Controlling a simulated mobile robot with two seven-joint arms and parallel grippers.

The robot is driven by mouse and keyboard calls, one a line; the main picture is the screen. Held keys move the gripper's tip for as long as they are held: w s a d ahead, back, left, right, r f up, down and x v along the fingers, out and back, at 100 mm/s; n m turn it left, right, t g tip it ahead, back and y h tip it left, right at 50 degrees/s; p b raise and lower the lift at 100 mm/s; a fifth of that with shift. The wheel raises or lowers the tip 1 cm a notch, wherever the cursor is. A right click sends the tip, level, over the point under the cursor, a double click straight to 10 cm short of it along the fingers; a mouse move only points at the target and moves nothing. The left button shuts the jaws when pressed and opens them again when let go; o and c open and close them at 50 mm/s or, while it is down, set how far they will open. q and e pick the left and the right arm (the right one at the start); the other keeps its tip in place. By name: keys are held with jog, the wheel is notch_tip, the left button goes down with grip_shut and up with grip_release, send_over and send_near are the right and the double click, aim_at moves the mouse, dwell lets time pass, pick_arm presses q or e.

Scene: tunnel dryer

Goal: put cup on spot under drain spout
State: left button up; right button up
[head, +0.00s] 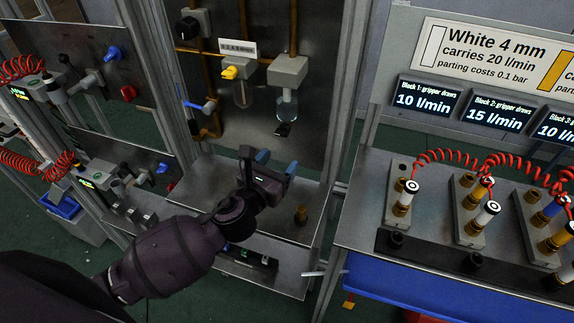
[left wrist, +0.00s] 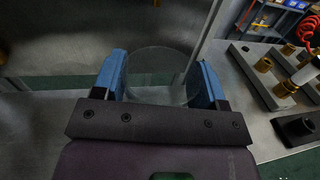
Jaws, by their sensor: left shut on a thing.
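My left gripper (head: 277,164) has blue fingertips and is in front of the middle panel, above its metal shelf. In the left wrist view its two blue fingers (left wrist: 160,82) are closed on the sides of a clear, see-through cup (left wrist: 160,62). The cup can hardly be made out in the head view. A small dark fitting (head: 282,130), possibly the drain spout, sits below the right clear bowl (head: 287,107), up from the gripper. I cannot make out a marked spot. My right gripper is not in view.
The metal shelf (head: 262,227) is mostly bare, with a small brass fitting (head: 301,215) at right. A frame post (head: 347,90) rises on the right. A bench (head: 365,205) beyond holds blocks with brass fittings and red coiled hoses. Brass pipes (head: 292,30) run down the panel.

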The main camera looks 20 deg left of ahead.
aim_at(281, 163)
pick_arm(q)
jog(key=w, duration=0.6)
jog(key=shift+d, duration=0.1)
notch_tip(281, 163, down, 2)
jog(key=shift+f+b, duration=0.25)
jog(key=shift+b, duration=0.05)
notch_tip(281, 163, down, 4)
jog(key=shift+s+f+b, duration=0.1)
jog(key=shift+b, duration=0.7)
jog(key=shift+w+f, duration=0.2)
jog(key=shift+f, duration=0.1)
jog(key=o, duration=0.8)
jog(key=shift+o, duration=0.6)
jog(key=shift+r, duration=0.2)
jog(key=s, duration=0.3)
jog(key=s+a, duration=0.1)
jog(key=s, duration=0.3)
jog(key=s+a, duration=0.1)
jog(key=s, duration=0.2)
jog(key=shift+s+f, duration=0.1)
jog(key=shift+s, duration=0.2)
jog(key=shift+s+a, duration=0.1)
jog(key=shift+s, duration=0.5)
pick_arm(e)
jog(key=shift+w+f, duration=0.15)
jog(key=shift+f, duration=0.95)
